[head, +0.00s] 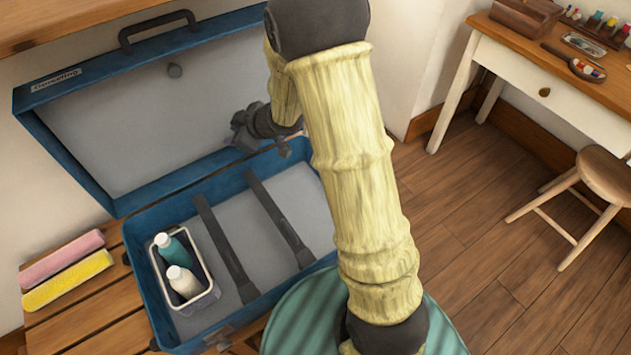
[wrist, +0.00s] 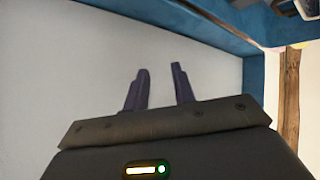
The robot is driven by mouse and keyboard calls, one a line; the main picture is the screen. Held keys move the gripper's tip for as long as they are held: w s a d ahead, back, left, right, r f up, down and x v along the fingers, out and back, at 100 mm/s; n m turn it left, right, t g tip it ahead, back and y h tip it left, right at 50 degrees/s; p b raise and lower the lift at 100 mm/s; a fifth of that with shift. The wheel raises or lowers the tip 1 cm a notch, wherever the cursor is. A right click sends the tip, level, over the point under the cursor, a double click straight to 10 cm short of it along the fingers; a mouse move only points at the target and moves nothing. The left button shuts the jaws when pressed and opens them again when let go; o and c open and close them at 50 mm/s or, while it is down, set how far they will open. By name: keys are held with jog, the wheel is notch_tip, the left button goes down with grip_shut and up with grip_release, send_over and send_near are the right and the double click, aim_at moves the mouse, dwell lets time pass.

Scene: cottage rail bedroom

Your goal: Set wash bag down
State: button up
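The likely wash bag (head: 207,297), a small open-topped grey holder with a pale rim, stands in the left part of the open blue suitcase (head: 160,323). A teal bottle (head: 172,250) and a white bottle (head: 183,282) with white caps stand in it. My gripper (head: 242,130) is over the back of the suitcase, near the raised lid and apart from the bag. In the wrist view my gripper (wrist: 160,88) has its two dark fingers spread, with nothing between them and a plain pale grey surface beyond.
Two dark straps (head: 224,250) cross the suitcase floor; its right part is otherwise bare. The suitcase lid (head: 130,115) stands open behind. Pink and yellow rolls (head: 68,280) lie left on the slatted wooden bench (head: 105,315). A desk (head: 560,85) and stool (head: 607,172) stand right.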

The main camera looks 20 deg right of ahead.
jog(key=s+d+r+m+h, duration=0.2)
jog(key=s+d+m+h, duration=0.15)
jog(key=d, duration=0.35)
jog(key=s+d+m+g+h, duration=0.1)
jog(key=s+m, duration=0.3)
jog(key=s, duration=0.5)
jog(key=s+d+m+g+h, duration=0.2)
jog(key=s+d+m+g, duration=0.2)
jog(key=s, duration=0.6)
jog(key=shift+s+d+r, duration=0.2)
jog(key=shift+d+r, duration=0.1)
jog(key=shift+r, duration=0.05)
